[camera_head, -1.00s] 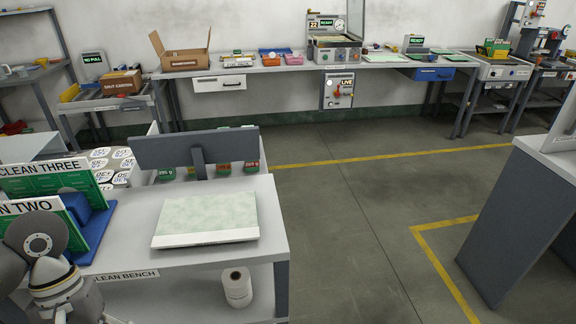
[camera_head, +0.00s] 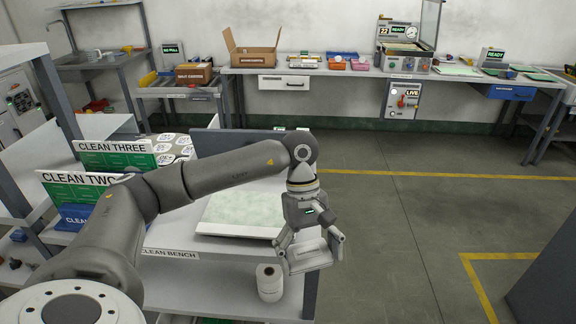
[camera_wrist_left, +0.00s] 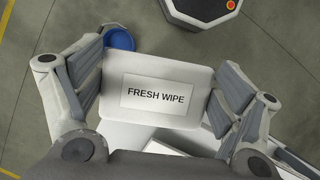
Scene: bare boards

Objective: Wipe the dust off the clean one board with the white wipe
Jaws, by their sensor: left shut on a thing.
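My left gripper (camera_head: 312,256) hangs over the front right corner of the clean bench (camera_head: 180,238) and is shut on the white wipe (camera_head: 308,262). In the left wrist view the wipe (camera_wrist_left: 160,118) is a flat white pad reading "FRESH WIPE", pinched at its sides by the gripper (camera_wrist_left: 162,75). A pale green mottled board (camera_head: 240,210) with a white front strip lies flat on the bench, left of the gripper, which covers its right end. No label is readable on it. The wipe appears apart from the board. My right gripper is not in view.
A white roll (camera_head: 269,283) stands on the shelf below. A grey panel (camera_head: 240,143) rises behind the board. Open floor lies right.

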